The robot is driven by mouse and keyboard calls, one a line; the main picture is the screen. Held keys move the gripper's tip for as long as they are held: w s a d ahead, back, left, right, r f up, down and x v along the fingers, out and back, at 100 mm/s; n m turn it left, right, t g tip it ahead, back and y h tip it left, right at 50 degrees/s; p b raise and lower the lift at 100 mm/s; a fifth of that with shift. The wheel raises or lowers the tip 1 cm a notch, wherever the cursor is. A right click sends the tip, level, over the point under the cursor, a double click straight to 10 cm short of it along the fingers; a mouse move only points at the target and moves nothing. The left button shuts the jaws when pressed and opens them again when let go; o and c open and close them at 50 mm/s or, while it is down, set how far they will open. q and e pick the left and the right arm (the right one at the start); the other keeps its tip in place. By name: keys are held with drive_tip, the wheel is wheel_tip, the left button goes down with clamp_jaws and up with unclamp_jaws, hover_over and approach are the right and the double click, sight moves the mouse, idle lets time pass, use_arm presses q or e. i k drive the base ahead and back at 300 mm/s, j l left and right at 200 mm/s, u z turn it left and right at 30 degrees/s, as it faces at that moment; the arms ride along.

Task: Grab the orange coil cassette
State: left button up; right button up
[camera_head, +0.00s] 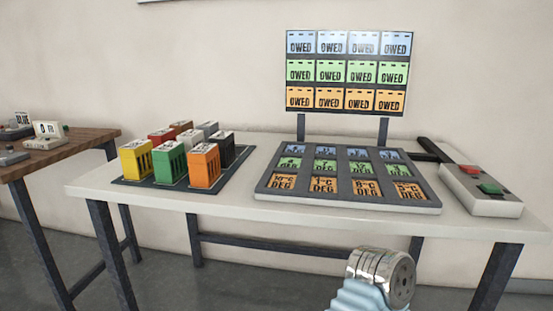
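The orange coil cassette (204,166) stands upright at the front right of a group of cassettes on a dark mat (148,182) on the white table. A green cassette (170,163) stands just left of it, and a black one (223,149) stands behind it to the right. No gripper is near it. A silver wrist end with light blue covering, part of one of my arms, shows at the bottom right of centre, below the table's front edge. No gripper fingers are visible in this view.
The white table (240,201) also bears a grey tray (262,190) of labelled tiles and a box (484,205) with red and green buttons. A board (345,72) of "OWED" cards stands behind. A wooden table (75,145) is at the left.

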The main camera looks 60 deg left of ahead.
sight(203, 160)
drive_tip(key=u, duration=2.75)
